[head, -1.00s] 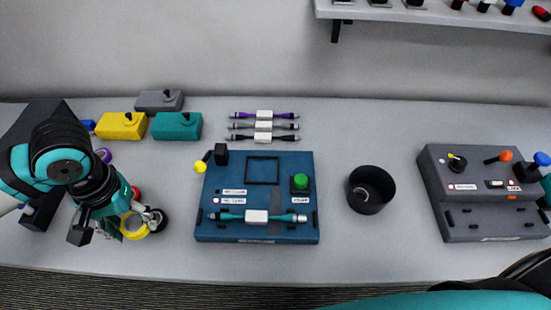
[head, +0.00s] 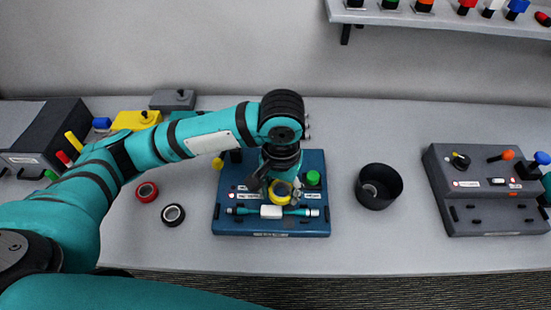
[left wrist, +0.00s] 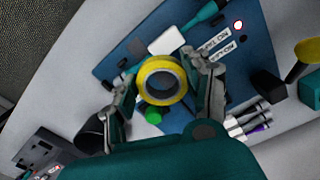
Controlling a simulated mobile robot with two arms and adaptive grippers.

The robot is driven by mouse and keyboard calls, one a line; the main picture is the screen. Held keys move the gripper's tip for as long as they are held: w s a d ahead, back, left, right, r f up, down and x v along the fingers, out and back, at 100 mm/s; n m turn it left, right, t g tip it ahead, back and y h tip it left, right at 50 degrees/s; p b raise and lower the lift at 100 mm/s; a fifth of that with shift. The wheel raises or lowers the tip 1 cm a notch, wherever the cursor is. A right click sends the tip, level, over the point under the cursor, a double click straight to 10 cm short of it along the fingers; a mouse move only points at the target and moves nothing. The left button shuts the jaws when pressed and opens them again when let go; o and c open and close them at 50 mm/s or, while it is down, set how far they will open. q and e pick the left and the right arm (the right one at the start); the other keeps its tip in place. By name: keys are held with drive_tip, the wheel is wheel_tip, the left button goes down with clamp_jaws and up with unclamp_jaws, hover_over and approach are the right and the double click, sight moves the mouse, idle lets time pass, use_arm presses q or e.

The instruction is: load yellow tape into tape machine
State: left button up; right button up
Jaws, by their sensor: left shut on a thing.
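My left gripper (head: 279,190) is shut on the yellow tape roll (head: 279,187) and holds it over the blue tape machine (head: 270,229). In the left wrist view the yellow tape (left wrist: 163,80) sits between the two fingers (left wrist: 160,92), with the blue machine (left wrist: 115,64) behind it. My right gripper is not in view.
A red roll (head: 147,192) and a black roll (head: 173,215) lie left of the machine. A black cup (head: 379,187) stands to its right, then a grey control box (head: 487,212). A yellow box (head: 136,119) is at the back left. The front table strip is clear.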

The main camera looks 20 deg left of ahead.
use_arm(q)
drive_tip(key=w+a, duration=0.1)
drive_tip(key=w, duration=0.2)
drive_tip(key=w+a+p, duration=0.1)
drive_tip(key=w+a, duration=0.1)
drive_tip(key=w, duration=0.2)
drive_tip(key=w+a+f, duration=0.1)
drive_tip(key=w, duration=0.2)
drive_tip(key=shift+w+a+p, duration=0.3)
drive_tip(key=shift+a, duration=0.05)
drive_tip(key=shift+w+a+f, duration=0.1)
drive_tip(key=shift+w, duration=0.1)
drive_tip(key=shift+f+p, duration=0.45)
drive_tip(key=shift+f, duration=1.3)
drive_tip(key=shift+f, duration=0.35)
drive_tip(key=shift+f, duration=0.25)
drive_tip(key=o, duration=1)
drive_tip(key=shift+o, duration=0.2)
